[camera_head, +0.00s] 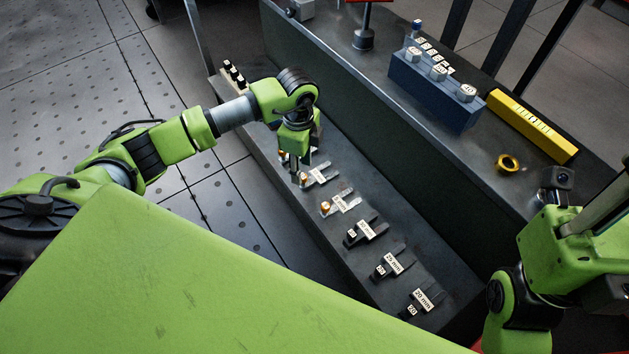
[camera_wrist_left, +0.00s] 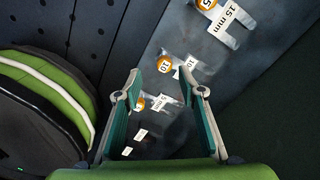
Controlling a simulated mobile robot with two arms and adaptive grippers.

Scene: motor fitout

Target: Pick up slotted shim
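Several slotted shims lie in a row on the low grey ledge. A silver shim (camera_head: 343,203) with a brass tag lies just past my left gripper (camera_head: 299,168), and another silver shim (camera_head: 319,174) lies close beside it. Dark shims (camera_head: 365,231) continue toward the lower right. In the left wrist view, the left gripper (camera_wrist_left: 165,106) is open, its fingers apart and pointing down at the ledge. A small shim (camera_wrist_left: 163,102) shows between the fingers, apparently not gripped. The shim marked 10 (camera_wrist_left: 183,68) and the 15 mm shim (camera_wrist_left: 226,27) lie beyond the fingertips.
The higher dark bench holds a blue block (camera_head: 432,92) with labelled pieces, a yellow bar (camera_head: 530,125) and a brass ring (camera_head: 507,163). Its side wall rises beside the ledge. Small black pieces (camera_head: 233,73) stand at the ledge's far end. My right arm is at the right edge.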

